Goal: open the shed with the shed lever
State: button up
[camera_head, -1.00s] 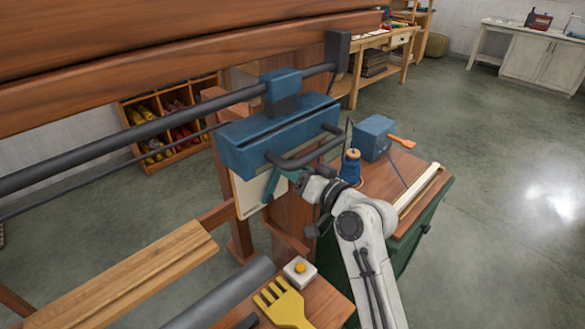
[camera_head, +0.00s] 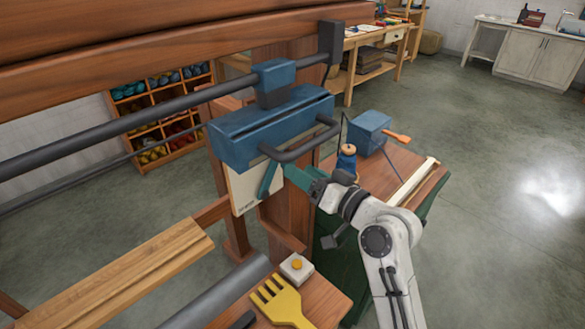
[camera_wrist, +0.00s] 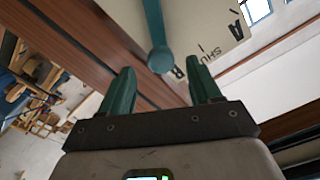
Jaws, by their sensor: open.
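The shed lever is a teal arm (camera_head: 269,180) hanging below the blue housing, in front of a pale lettered plate (camera_head: 241,193). In the wrist view, the lever (camera_wrist: 154,22) ends in a round teal knob (camera_wrist: 160,60). My gripper (camera_head: 289,172) is just right of the lever in the head view, under the dark curved handle. In the wrist view, my gripper's two teal fingers (camera_wrist: 162,68) are apart, with the knob appearing between their tips. I cannot tell whether the knob is at fingertip depth. No grip shows.
The blue housing (camera_head: 230,143) and dark handle (camera_head: 300,142) are close above my gripper. A thread spool (camera_head: 346,163) and blue box (camera_head: 369,133) stand on the cabinet at right. A yellow comb (camera_head: 282,303) and buttoned box (camera_head: 297,267) lie on the bench below.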

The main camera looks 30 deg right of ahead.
jog(key=shift+b+v, duration=0.4)
jog(key=shift+v, duration=2.35)
jog(key=s+a+f+n+g+h, duration=0.1)
jog(key=s+f+g, duration=0.35)
jog(key=f, duration=0.45)
jog(key=s+a+f+n+g+h, duration=0.1)
jog(key=s+f+g, duration=0.4)
jog(key=f, duration=0.4)
jog(key=s+d+f+g+h, duration=0.1)
jog(key=s+f+g+h, duration=0.1)
jog(key=s, duration=0.8)
jog(key=s+d+f+g+h, duration=0.1)
jog(key=s+f+g, duration=0.3)
jog(key=s+f, duration=0.3)
jog(key=s, duration=0.3)
jog(key=shift+s+g+h, duration=0.3)
jog(key=shift+g+h, duration=0.05)
jog(key=shift+h, duration=0.05)
jog(key=shift+f, duration=0.1)
